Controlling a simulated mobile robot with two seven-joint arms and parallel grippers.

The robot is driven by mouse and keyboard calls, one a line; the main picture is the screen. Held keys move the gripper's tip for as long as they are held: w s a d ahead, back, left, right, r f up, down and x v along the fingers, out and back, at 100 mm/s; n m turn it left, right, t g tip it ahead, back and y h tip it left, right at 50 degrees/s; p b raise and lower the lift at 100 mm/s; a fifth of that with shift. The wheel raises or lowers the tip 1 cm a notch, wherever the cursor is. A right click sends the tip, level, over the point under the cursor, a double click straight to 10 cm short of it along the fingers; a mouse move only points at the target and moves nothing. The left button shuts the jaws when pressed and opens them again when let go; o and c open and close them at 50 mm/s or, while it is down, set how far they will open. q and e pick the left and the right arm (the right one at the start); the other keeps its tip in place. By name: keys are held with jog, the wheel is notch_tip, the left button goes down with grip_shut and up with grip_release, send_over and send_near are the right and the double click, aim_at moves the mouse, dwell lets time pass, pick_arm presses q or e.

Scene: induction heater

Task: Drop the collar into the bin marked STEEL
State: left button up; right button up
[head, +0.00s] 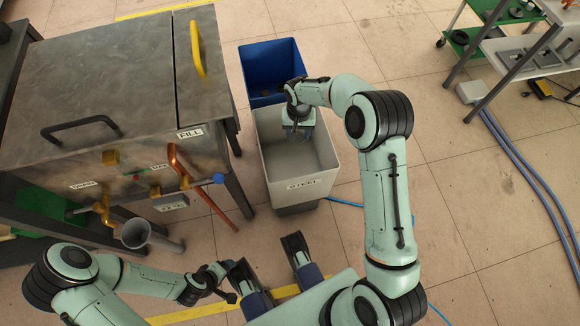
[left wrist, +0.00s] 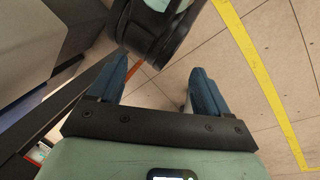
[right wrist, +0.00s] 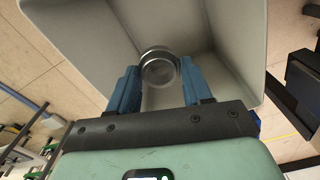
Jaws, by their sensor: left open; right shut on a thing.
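The bin marked STEEL (head: 318,187) is a light grey open box on the floor, with its label on the near side. My right gripper (head: 299,135) is inside the bin's outline in the head view, pointing down over its far part. In the right wrist view it is shut on the collar (right wrist: 160,66), a round metallic ring between the blue fingertips, with the grey bin walls (right wrist: 90,35) around it. The collar is hard to make out in the head view. My left gripper (left wrist: 155,92) is open and empty, away from the bin.
A blue bin (head: 268,58) stands directly behind the grey one. A metal heater cabinet (head: 110,70) with handles, valves and a copper pipe is at the left. A shelf cart (head: 520,50) is at the upper right, with blue hoses on the floor.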

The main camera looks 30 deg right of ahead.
pick_arm(q)
jog(key=shift+w+a+f, duration=0.35)
jog(key=shift+w+f, duration=0.1)
jog(key=shift+w, duration=0.2)
pick_arm(e)
jog(key=shift+f, duration=0.6)
jog(key=o, duration=1.2)
pick_arm(q)
jog(key=shift+g+h, duration=0.3)
jog(key=shift+g, duration=0.3)
jog(key=s+r, duration=0.1)
jog(key=s+d+r+p, duration=0.1)
jog(key=s, duration=0.1)
jog(key=s+d+r+p, duration=0.1)
jog(key=shift+s+d+r, duration=0.1)
jog(key=shift+s+r, duration=0.1)
pick_arm(e)
notch_tip(320, 180, up, 13)
jog(key=shift+r, duration=0.2)
pick_arm(q)
jog(key=shift+s, duration=0.1)
pick_arm(e)
jog(key=shift+s+f, duration=0.1)
